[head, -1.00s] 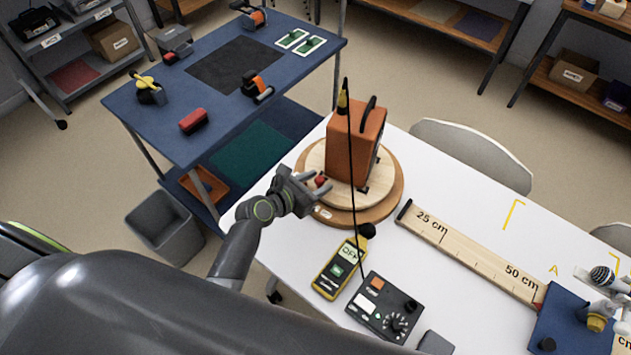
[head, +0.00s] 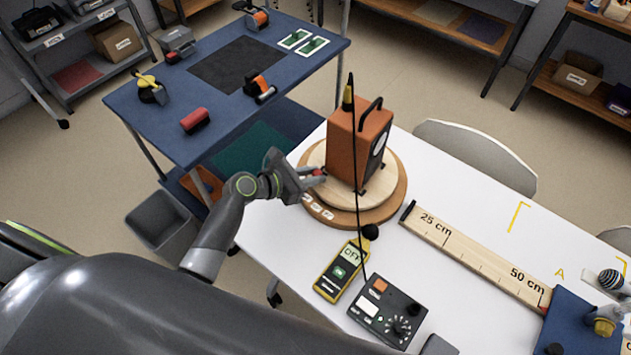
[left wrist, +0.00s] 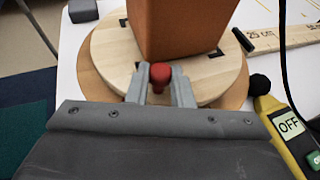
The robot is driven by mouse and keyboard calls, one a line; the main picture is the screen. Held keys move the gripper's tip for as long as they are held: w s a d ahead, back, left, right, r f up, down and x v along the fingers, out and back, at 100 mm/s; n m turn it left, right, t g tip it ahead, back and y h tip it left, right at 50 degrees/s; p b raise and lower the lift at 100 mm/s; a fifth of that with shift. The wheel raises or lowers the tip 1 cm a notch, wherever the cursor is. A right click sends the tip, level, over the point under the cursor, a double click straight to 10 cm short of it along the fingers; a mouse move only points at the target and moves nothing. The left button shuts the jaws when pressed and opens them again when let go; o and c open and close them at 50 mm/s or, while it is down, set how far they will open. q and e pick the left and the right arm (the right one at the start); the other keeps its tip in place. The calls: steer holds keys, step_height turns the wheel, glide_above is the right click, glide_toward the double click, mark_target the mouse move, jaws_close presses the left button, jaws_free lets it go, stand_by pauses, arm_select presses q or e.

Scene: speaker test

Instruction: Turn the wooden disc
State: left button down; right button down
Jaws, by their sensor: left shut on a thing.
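The light wooden disc (head: 337,194) lies on a wider, darker round wooden base (head: 393,204) at the left end of the white table. It also shows in the left wrist view (left wrist: 108,58). An orange-brown speaker box (head: 343,150) stands upright on the disc, its front face turned to the right. A small red knob (left wrist: 160,74) sits at the disc's near left edge. My left gripper (head: 317,177) is shut on this knob, with one finger on each side in the left wrist view (left wrist: 159,80). My right gripper is not in view.
A yellow meter reading OFF (head: 341,274) and a black control box (head: 385,312) lie in front of the base. A black cable hangs past the speaker. A wooden ruler (head: 470,252) runs right toward a blue mat (head: 570,330). A blue workbench (head: 150,120) stands behind left.

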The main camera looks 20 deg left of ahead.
arm_select(q)
steer(key=shift+w+a+m+g, duration=0.15)
steer(key=shift+w+m+g, duration=0.05)
steer(key=shift+m+g, duration=0.1)
steer(key=c, duration=1.3)
jaws_free()
steer(key=v, duration=1.7)
steer(key=shift+a+f+b, duration=0.15)
steer(key=shift+a+b, duration=0.2)
steer(key=shift+b, duration=0.05)
